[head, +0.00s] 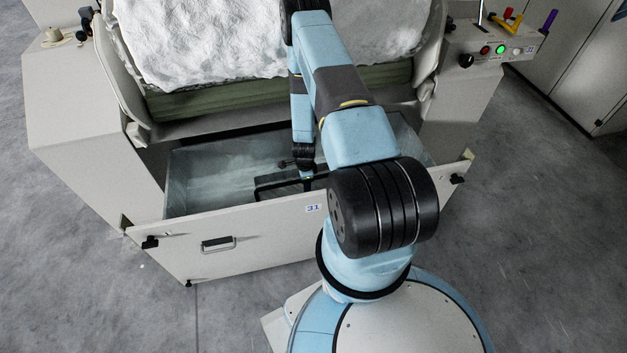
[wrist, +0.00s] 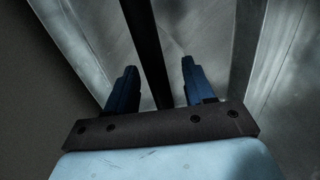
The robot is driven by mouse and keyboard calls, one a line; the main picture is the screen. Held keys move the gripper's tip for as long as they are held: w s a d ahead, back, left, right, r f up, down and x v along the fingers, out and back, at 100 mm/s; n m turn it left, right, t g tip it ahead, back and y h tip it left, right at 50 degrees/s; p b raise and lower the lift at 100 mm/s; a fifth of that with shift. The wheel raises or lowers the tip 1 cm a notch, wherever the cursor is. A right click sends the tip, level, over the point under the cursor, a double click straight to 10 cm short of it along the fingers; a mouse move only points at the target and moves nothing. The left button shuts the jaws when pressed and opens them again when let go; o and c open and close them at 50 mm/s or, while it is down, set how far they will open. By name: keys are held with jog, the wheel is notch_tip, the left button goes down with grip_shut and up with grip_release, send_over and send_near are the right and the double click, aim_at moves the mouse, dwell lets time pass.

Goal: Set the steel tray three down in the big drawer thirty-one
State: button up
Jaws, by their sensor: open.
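The big drawer (head: 265,232), labelled 31, is pulled out below the machine, with grey metal walls inside. My gripper (head: 306,180) is down inside the drawer, close behind its front panel, partly hidden by my arm. A black bar (head: 268,184), shaped like a handle, lies beside my gripper. In the wrist view, my gripper (wrist: 160,68) is open, with the black bar (wrist: 147,40) running between its two blue fingers; I cannot tell whether they touch it. Grey metal shows beneath. I cannot clearly tell the steel tray's outline from the drawer's own metal, and no tray number is readable.
White fibre (head: 190,45) is heaped on the machine above the drawer. A control box (head: 488,52) with lit buttons and coloured levers stands at upper right. The drawer's left part (head: 200,183) looks empty. Grey floor (head: 535,220) is clear to the right.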

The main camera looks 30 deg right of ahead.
jog(key=shift+n, duration=0.3)
jog(key=shift+w+a+r, duration=0.1)
jog(key=shift+a+r, duration=0.4)
jog(key=shift+r, duration=0.7)
jog(key=shift+w+a+r, duration=0.1)
jog(key=shift+a+r, duration=0.45)
jog(key=shift+r, duration=0.6)
jog(key=shift+a+r, duration=0.5)
jog(key=shift+r, duration=0.7)
jog(key=shift+w, duration=0.1)
